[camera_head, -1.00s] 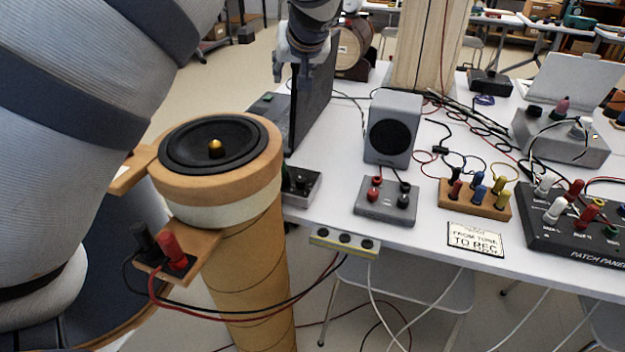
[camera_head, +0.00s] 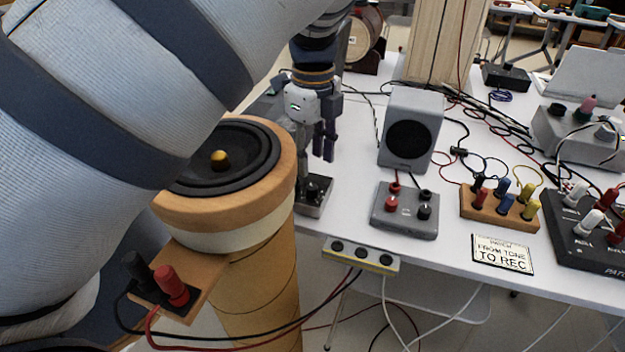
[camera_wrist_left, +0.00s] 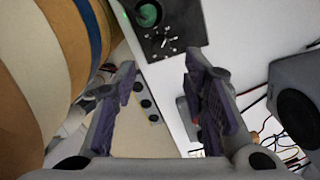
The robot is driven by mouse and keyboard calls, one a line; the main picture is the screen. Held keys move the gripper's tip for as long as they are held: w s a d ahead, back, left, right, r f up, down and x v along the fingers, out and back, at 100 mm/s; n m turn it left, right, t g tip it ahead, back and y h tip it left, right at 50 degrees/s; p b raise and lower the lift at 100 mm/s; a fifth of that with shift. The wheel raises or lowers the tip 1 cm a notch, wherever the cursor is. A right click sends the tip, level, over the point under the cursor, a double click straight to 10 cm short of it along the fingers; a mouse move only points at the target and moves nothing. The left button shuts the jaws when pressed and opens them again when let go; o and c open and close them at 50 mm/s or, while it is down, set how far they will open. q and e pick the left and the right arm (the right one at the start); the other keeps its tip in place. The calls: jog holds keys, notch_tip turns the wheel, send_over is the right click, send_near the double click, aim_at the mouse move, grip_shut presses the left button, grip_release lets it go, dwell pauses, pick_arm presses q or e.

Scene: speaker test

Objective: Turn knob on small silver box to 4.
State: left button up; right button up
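The small silver box (camera_head: 314,203) stands at the table's left edge, beside the wooden speaker column and partly hidden by my left gripper. In the left wrist view, the box's black face (camera_wrist_left: 172,25) carries a green round part (camera_wrist_left: 148,14) and a knob (camera_wrist_left: 164,40) ringed by white marks. I cannot read the knob's setting. My left gripper (camera_head: 316,158) points down just above the box; its fingers are apart and empty in the left wrist view (camera_wrist_left: 160,68). The knob lies beyond the fingertips, apart from them. My right gripper is out of view.
The round speaker (camera_head: 219,160) on its column stands close left of the box. Cables cross the table behind.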

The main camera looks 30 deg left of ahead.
aim_at(314, 187)
pick_arm(q)
notch_tip(314, 187, down, 7)
jog(key=shift+w+f, duration=0.1)
jog(key=shift+c, duration=0.5)
grip_shut()
